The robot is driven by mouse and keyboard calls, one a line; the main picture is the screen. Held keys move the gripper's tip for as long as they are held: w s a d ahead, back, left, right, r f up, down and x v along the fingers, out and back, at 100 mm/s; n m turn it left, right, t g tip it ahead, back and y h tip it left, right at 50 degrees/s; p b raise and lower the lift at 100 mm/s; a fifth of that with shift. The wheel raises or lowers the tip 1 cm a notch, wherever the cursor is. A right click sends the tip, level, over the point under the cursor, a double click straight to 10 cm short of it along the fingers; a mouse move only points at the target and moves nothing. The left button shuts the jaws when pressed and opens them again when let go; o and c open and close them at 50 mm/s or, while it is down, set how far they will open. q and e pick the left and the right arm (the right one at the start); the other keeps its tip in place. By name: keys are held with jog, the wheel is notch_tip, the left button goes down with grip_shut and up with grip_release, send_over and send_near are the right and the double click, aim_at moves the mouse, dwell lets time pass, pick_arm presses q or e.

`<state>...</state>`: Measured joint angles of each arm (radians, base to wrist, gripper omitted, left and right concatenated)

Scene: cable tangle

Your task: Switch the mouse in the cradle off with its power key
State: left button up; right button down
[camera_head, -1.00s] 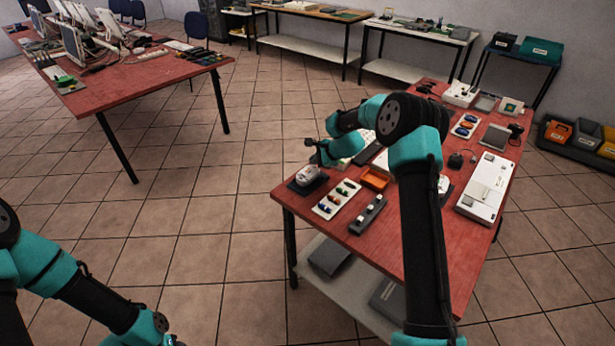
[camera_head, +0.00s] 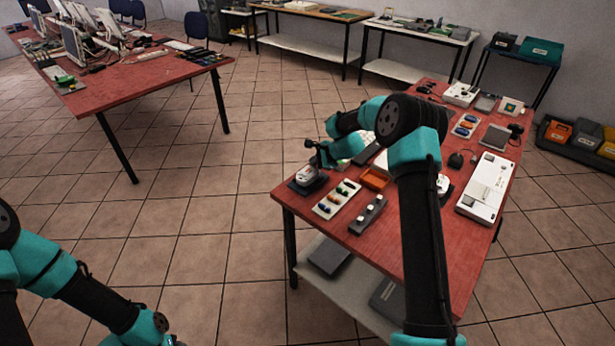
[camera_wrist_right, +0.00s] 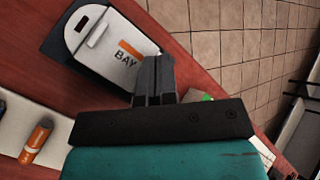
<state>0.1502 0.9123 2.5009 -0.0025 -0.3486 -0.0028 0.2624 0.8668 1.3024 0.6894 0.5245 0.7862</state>
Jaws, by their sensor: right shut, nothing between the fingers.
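The mouse (camera_head: 307,176) is a white rounded body in a dark cradle (camera_head: 294,187) at the near left corner of the red table. My right gripper (camera_head: 312,148) is above the mouse's far side in the head view. In the wrist view its fingers (camera_wrist_right: 154,62) are shut and empty, over the label end; contact cannot be made out. My left gripper is out of view.
A white tray with coloured pieces (camera_head: 336,199), a dark strip with white knobs (camera_head: 367,215) and an orange tray (camera_head: 375,178) stand right of the cradle. A white unit (camera_head: 486,188) lies farther right. Floor is open left of the table.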

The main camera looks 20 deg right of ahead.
dwell(0.4)
jog(key=shift+r, duration=0.75)
notch_tip(320, 180, up, 6)
dwell(0.7)
